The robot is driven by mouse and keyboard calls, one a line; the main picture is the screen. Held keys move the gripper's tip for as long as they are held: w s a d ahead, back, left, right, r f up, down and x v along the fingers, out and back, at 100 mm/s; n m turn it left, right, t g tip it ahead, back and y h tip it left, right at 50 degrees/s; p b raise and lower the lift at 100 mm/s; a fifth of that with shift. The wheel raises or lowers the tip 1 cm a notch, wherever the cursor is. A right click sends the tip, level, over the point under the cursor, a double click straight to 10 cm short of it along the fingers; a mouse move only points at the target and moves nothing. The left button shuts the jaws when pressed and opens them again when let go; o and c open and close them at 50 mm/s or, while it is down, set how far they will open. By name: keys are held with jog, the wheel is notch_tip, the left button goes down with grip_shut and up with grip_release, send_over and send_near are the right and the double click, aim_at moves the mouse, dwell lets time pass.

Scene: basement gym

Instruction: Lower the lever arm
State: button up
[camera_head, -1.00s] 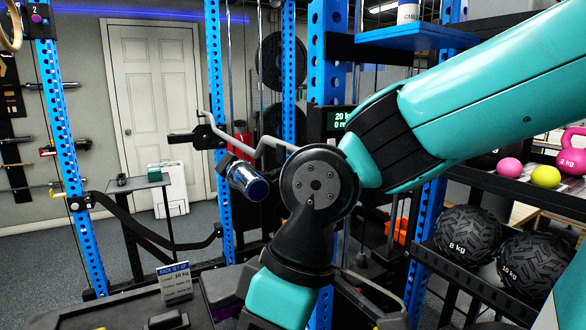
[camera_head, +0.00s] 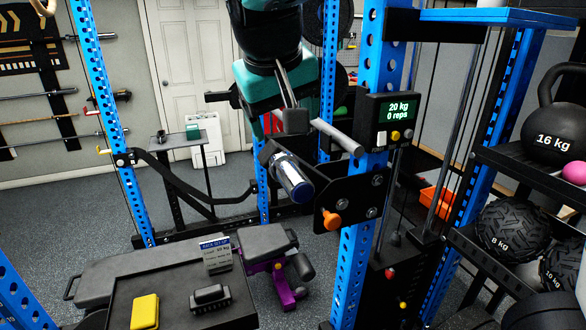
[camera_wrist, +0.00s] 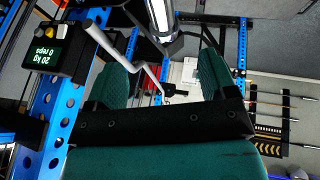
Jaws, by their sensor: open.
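A bent grey bar, which looks like the lever arm (camera_head: 337,136), sticks out near the blue rack post. A chrome cylinder with a blue collar (camera_head: 292,180) points outward just below it. My gripper (camera_head: 282,108) hangs from above, its teal fingers apart, over the bar's bent part, and hides some of it. In the wrist view, the fingers of my gripper (camera_wrist: 162,78) are spread and empty, and the lever arm (camera_wrist: 122,55) runs across the space beyond them. I cannot tell whether they touch it.
A display reading 20 kg, 0 reps (camera_head: 399,107) and an orange knob (camera_head: 332,220) sit on the rack side. A bench (camera_head: 130,262) and a black tray (camera_head: 128,300) with a yellow block are below. Shelves with kettlebells and balls (camera_head: 548,140) stand right.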

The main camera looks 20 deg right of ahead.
aim_at(293, 172)
jog(key=p+x, duration=0.2)
jog(key=x, duration=1.5)
jog(key=shift+s+d, duration=0.1)
